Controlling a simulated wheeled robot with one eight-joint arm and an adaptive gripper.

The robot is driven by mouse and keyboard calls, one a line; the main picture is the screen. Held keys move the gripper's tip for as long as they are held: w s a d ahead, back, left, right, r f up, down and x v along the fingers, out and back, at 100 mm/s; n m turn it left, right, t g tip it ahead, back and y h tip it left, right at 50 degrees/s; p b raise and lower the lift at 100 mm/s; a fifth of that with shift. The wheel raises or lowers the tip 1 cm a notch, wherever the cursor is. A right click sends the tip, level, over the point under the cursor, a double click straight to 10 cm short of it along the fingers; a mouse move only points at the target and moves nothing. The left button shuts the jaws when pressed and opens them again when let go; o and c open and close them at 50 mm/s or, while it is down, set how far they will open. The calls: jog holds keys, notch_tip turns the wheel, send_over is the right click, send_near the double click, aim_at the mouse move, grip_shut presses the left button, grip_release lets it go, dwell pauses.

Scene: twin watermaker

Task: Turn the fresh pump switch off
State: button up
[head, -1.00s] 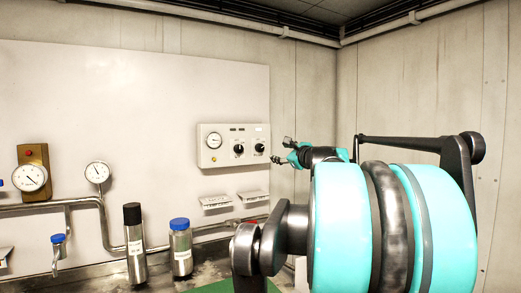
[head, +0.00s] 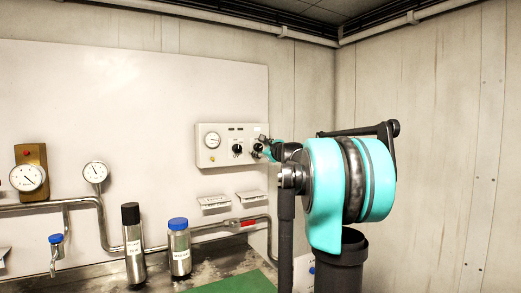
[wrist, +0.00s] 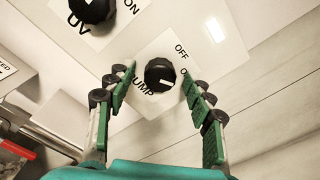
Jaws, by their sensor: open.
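The pump switch (wrist: 160,74) is a black round knob on a white label plate marked PUMP and OFF, with a second word starting with O partly hidden. Its white mark points right in the wrist view, towards that hidden word. My gripper (wrist: 158,82) is open, with one green-padded finger on each side of the knob. I cannot tell whether the pads touch it. In the head view the control box (head: 208,160) hangs on the wall, and my gripper (head: 265,146) is at its right end, partly covering the right-hand knob.
The UV knob (wrist: 92,8) sits beside the pump plate. A gauge (head: 212,139) is on the box's left. The wall right of the box is bare.

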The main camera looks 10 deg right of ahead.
jog(key=c, duration=1.2)
jog(key=shift+o, duration=0.2)
jog(key=n, duration=0.5)
jog(key=shift+f+n, duration=0.1)
jog(key=shift+n, duration=0.3)
jog(key=n, duration=0.6)
jog(key=shift+n, duration=0.3)
jog(key=o, duration=1.2)
jog(key=shift+c, duration=0.2)
